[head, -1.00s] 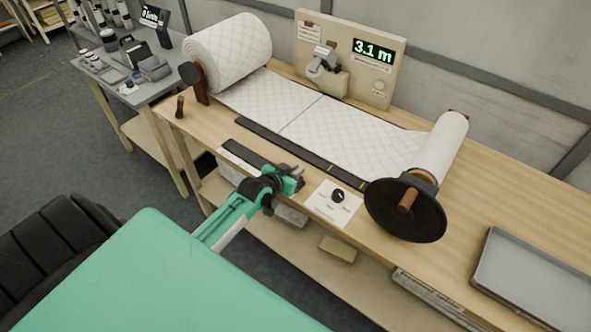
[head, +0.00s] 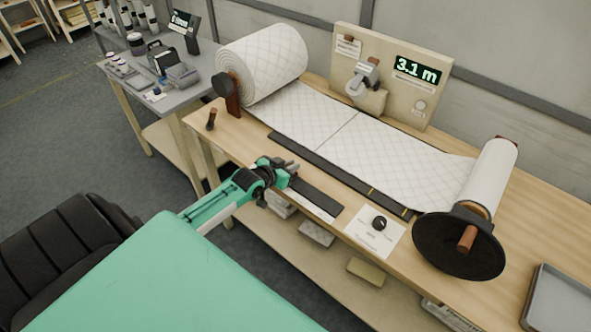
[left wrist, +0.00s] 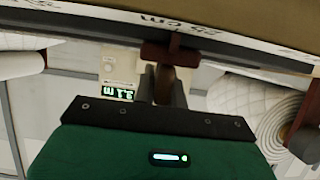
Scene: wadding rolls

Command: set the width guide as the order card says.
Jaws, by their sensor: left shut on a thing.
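My left gripper (head: 290,172) is at the front edge of the bench, at the left end of a dark strip (head: 318,196) with a pale scale along its front. In the left wrist view my left gripper (left wrist: 166,90) is shut on a dark red-brown piece, which I take to be the width guide's handle (left wrist: 168,52). That piece touches a white scale band (left wrist: 110,12) with "25 cm" printed on it, seen upside down. The guide's exact setting cannot be read. A small white card (head: 348,46) on the back panel has unreadable text. My right gripper is out of view.
Quilted wadding (head: 345,135) runs from the large roll (head: 268,62) to the right roller (head: 490,180) with its black disc (head: 458,248). A panel display (head: 416,70) reads 3.1 m. A dial card (head: 368,238) lies right of the strip. A grey tray (head: 562,300) is far right.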

